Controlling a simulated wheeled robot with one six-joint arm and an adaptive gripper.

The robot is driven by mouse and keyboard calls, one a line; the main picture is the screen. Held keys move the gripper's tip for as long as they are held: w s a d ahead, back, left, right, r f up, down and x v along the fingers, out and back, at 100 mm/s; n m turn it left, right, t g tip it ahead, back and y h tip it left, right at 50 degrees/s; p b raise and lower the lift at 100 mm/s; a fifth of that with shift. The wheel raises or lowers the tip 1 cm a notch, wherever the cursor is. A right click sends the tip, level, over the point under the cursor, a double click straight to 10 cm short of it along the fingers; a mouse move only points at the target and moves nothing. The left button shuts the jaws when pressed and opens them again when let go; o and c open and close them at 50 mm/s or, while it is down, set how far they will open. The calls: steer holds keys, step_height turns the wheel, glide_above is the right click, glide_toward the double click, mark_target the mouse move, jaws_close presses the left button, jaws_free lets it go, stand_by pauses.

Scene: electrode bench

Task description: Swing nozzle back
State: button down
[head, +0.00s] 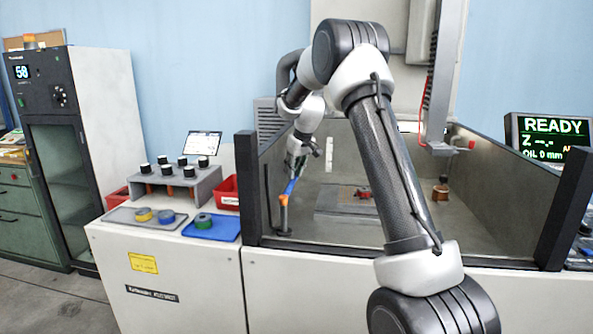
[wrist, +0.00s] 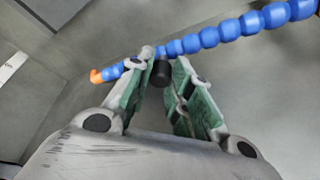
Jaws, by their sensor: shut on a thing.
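The nozzle (wrist: 225,32) is a blue segmented hose with an orange tip (wrist: 95,76) at its left end in the wrist view. In the head view its blue part (head: 290,186) shows just below my gripper (head: 297,158), inside the tank near the left wall. An orange piece (head: 283,199) shows at its lower end, above a grey post. In the wrist view my gripper (wrist: 163,75) has its green-padded fingers around a short black knob (wrist: 161,72) beside the hose, and is shut on it. Most of the hose is hidden from the head view.
The tank's left wall and dark corner post (head: 247,190) stand close to my gripper. A dark red part (head: 362,192) lies on a plate in the tank, and a small brown-topped holder (head: 440,190) stands to the right. A vertical column (head: 440,75) hangs above.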

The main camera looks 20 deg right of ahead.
steer(key=shift+a, duration=0.1)
steer(key=c, duration=1.3)
jaws_free()
steer(key=shift+w, duration=0.1)
